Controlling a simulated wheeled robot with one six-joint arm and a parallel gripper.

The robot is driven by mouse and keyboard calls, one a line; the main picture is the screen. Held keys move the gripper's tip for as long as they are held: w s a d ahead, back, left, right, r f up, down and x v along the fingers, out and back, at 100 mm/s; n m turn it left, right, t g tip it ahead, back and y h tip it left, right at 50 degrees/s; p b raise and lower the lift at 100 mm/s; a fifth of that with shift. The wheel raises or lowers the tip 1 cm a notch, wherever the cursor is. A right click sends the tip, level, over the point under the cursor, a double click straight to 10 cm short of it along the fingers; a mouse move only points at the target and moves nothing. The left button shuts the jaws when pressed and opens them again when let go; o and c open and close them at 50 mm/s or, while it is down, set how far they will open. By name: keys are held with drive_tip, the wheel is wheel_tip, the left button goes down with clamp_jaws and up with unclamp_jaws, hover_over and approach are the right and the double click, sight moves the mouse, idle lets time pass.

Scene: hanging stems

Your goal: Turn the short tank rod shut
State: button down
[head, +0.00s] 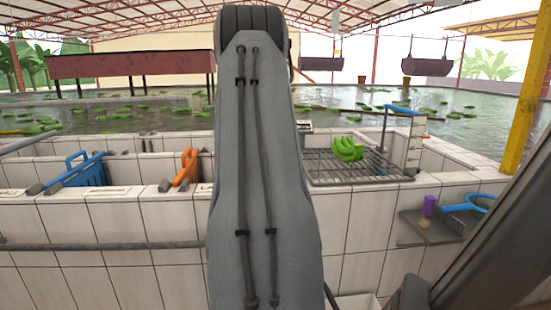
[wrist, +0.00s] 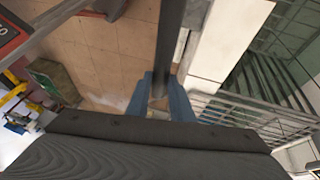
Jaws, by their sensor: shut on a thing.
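In the wrist view a dark round rod (wrist: 171,40) runs from the top edge down between the two blue fingers of my gripper (wrist: 164,86). The fingers are shut on it, one on each side. I cannot tell from this view whether it is the short tank rod, and its ends are hidden. In the head view my grey arm link covers the middle, so my gripper and the held rod are hidden there. Another thin upright rod with a blue handle (head: 400,109) stands at the right of the tanks.
White tiled tanks (head: 110,220) run across the front. A metal rack (head: 345,172) holds green bananas (head: 347,149). Blue (head: 84,170) and orange (head: 184,168) items hang at the left tank walls. A ledge (head: 430,230) juts out at right, near a yellow post (head: 528,95).

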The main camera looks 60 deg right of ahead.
drive_tip(key=c, duration=1.6)
unclamp_jaws()
drive_tip(key=shift+o, duration=0.2)
drive_tip(key=b+v, duration=0.1)
drive_tip(key=v, duration=0.6)
drive_tip(key=shift+r, duration=0.35)
drive_tip(key=shift+w, duration=0.15)
